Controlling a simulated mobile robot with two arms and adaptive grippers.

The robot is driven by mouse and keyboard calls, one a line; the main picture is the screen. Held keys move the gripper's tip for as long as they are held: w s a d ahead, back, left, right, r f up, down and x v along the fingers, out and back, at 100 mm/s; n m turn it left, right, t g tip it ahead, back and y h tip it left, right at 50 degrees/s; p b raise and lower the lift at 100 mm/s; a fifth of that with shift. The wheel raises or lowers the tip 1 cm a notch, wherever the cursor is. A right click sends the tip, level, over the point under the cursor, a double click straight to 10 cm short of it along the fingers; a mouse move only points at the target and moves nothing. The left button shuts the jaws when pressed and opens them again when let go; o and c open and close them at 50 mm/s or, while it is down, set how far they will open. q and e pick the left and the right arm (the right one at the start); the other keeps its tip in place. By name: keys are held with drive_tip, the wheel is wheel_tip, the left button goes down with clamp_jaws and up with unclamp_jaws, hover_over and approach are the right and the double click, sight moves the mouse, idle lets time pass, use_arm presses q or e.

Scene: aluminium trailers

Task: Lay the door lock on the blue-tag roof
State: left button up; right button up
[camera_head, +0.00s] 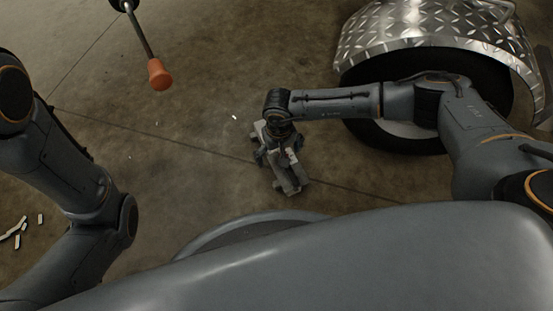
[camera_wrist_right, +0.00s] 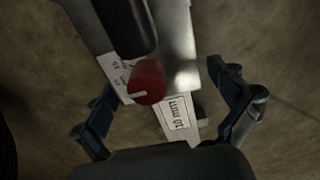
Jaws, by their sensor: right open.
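My right gripper (camera_head: 284,170) is low in the middle of the head view, seen from above over the concrete floor. In the right wrist view its two dark fingers (camera_wrist_right: 168,112) are spread wide. Between them shows a grey metal piece (camera_wrist_right: 178,48) with white printed labels, one reading like "10 mm", and a red rounded knob (camera_wrist_right: 147,82). I cannot tell whether this piece is the door lock or whether the fingers touch it. My left arm (camera_head: 65,165) runs down the left side of the head view; its gripper is out of view. No blue-tagged roof can be made out.
A trailer wheel (camera_head: 505,85) under a diamond-plate fender (camera_head: 420,28) stands at the upper right, behind my right arm. A rod with an orange handle (camera_head: 159,75) sticks in from the top. The central floor is mostly clear.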

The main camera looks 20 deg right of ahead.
drive_tip(key=shift+r, duration=0.1)
drive_tip(key=c, duration=1.9)
drive_tip(key=shift+c, duration=0.7)
